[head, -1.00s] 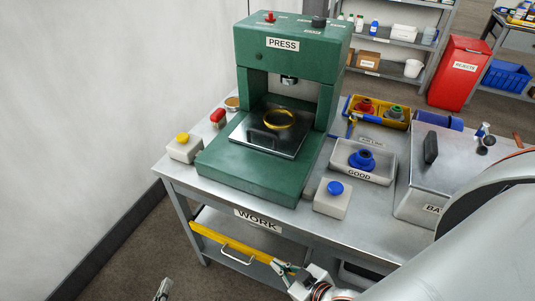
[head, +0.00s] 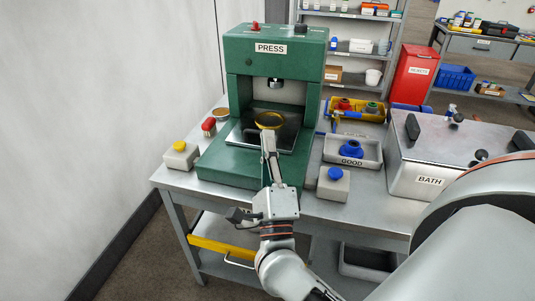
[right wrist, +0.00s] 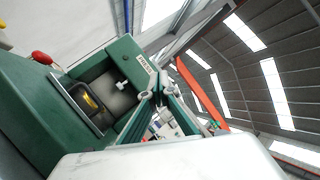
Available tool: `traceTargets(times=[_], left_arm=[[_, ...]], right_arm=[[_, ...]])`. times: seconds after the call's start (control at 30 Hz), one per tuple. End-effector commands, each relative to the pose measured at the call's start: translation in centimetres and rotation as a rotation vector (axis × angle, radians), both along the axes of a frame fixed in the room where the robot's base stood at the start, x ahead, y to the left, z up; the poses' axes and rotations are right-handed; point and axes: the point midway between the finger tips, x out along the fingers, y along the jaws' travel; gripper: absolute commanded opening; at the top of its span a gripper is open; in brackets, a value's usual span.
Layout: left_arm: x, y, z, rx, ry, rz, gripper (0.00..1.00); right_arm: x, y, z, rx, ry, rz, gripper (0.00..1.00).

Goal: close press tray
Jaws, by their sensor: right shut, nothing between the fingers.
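The green press (head: 272,47) stands on the work table. Its dark tray (head: 236,136) sits on the green base, sticking out in front of the press posts, with a gold ring (head: 268,117) on it. My right gripper (head: 268,135) is shut and empty, its tips over the tray's front part beside the ring and hiding some of both. I cannot tell whether the tips touch the tray. The right wrist view shows the press frame (right wrist: 117,62), the ring (right wrist: 91,101) and the gripper's fingers (right wrist: 150,97). My left gripper is not in view.
A yellow button box (head: 181,156) and a red knob (head: 209,125) stand left of the press. A blue button box (head: 334,184), the GOOD tray (head: 352,163) with a blue part and the bath (head: 428,181) stand to the right.

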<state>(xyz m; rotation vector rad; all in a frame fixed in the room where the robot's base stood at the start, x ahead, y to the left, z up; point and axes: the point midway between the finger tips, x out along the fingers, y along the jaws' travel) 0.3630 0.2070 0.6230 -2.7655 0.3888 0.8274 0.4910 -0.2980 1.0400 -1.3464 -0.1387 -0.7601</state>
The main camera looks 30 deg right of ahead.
Motion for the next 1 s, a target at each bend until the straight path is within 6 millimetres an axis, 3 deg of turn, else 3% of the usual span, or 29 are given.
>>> traceTargets(times=[0.1, 0.2, 0.3, 0.43, 0.67, 1.0], left_arm=[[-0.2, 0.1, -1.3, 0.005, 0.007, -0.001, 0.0], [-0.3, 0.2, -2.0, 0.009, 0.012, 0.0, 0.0], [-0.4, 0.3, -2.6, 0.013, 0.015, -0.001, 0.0], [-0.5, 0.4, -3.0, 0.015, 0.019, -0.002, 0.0], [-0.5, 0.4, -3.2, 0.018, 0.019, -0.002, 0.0], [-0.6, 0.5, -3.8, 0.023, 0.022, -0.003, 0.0]], right_arm=[[0.0, -4.0, -0.9, 0.403, -0.106, -0.017, 0.0], [0.5, -5.7, -3.4, 0.736, -0.158, -0.017, 0.0], [1.3, -5.6, -6.3, 1.029, -0.17, -0.009, 0.0], [2.3, -3.9, -9.3, 1.304, -0.149, 0.005, 0.0], [3.0, -2.1, -11.2, 1.479, -0.116, 0.012, 0.0], [6.8, -5.3, -12.9, 1.475, -0.115, 0.008, 0.0]])
